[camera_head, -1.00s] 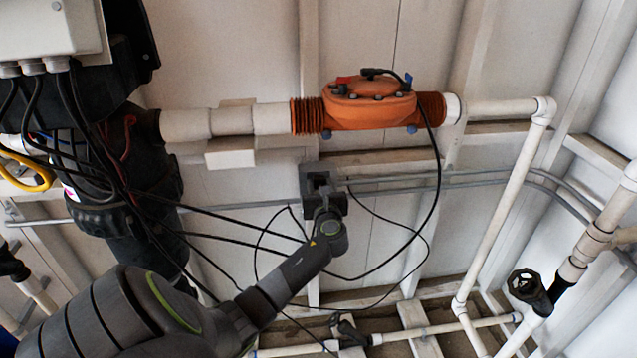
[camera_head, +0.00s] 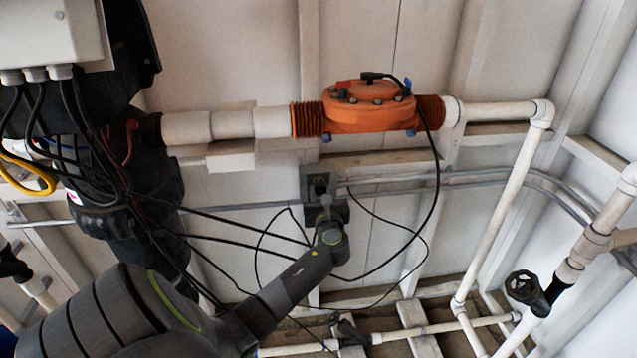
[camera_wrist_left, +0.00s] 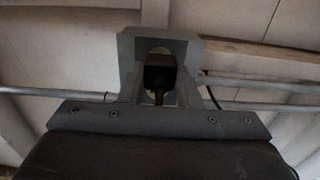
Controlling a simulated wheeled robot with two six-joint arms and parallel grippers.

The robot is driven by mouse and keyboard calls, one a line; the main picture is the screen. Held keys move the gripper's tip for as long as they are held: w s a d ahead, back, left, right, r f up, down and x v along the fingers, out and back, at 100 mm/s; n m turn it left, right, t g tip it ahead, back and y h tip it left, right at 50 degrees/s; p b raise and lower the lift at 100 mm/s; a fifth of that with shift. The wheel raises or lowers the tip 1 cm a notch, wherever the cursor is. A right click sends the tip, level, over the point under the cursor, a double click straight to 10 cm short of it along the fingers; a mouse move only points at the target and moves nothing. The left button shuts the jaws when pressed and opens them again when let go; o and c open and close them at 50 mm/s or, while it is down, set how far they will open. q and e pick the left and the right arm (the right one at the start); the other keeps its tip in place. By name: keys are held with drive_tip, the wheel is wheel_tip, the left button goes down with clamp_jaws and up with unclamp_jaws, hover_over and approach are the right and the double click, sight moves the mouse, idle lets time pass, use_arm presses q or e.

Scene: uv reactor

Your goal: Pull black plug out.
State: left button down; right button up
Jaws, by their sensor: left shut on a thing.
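The black plug (camera_wrist_left: 160,75) shows between the two grey fingers of my left gripper (camera_wrist_left: 160,88) in the left wrist view, with its cord running back toward the wrist. The fingers are shut on it. A grey outlet box (camera_head: 319,184) on the wall lies just beyond the fingers. In the head view my left gripper (camera_head: 326,208) is just below and in front of this box, and its fingers hide the plug there. I cannot tell whether the plug's prongs are clear of the socket. My right gripper is not in view.
An orange reactor housing (camera_head: 368,104) sits on the white pipe above the box. Thin black cables (camera_head: 437,180) loop around my left arm. Grey conduits (camera_head: 400,181) run along the wall. A black valve wheel (camera_head: 523,287) stands at lower right.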

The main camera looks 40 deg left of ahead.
sight(321, 191)
use_arm(q)
drive_tip(key=shift+p+v, duration=0.8)
drive_tip(key=shift+v, duration=1.1)
